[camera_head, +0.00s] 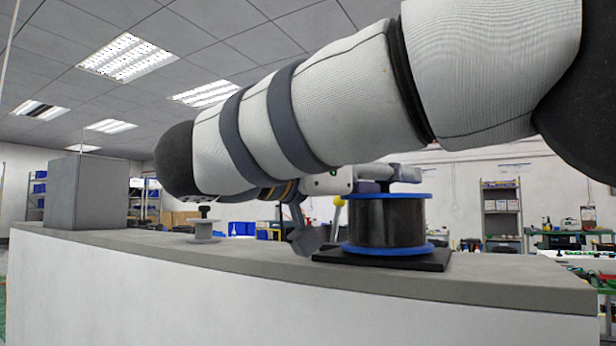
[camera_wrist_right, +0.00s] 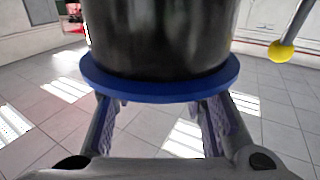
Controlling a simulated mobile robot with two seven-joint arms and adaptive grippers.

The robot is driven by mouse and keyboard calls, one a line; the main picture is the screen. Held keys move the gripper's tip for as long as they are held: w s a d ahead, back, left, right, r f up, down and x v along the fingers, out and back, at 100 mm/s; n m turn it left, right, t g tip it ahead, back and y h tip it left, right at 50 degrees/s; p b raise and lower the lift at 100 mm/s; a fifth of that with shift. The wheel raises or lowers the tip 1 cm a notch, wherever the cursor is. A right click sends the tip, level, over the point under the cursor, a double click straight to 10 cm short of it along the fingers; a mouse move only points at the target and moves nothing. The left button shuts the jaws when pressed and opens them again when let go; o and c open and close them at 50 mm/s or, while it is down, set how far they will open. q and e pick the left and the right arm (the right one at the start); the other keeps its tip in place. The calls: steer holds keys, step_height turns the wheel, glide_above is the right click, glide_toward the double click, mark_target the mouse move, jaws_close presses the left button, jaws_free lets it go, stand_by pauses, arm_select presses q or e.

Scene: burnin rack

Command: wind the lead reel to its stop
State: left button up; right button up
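The lead reel (camera_head: 387,220) has a black wound body between blue flanges and stands upright on a black base plate (camera_head: 435,260) on the counter. In the right wrist view the reel (camera_wrist_right: 160,45) fills the top middle. A yellow ball knob (camera_head: 338,201) is on a thin rod at the reel's left; it also shows in the right wrist view (camera_wrist_right: 281,51), right of the fingers. My right gripper (camera_head: 306,238) is beside the reel, partly hidden by my arm. In the right wrist view its fingers (camera_wrist_right: 160,103) are apart and empty, their tips near the blue flange. My left gripper is out of view.
A grey box (camera_head: 85,192) stands at the far left end. Bare counter lies between them. Shelves (camera_head: 502,213) stand far behind.

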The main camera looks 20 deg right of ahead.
step_height(320, 180, up, 10)
steer(key=shift+r, duration=0.1)
stand_by(0.4)
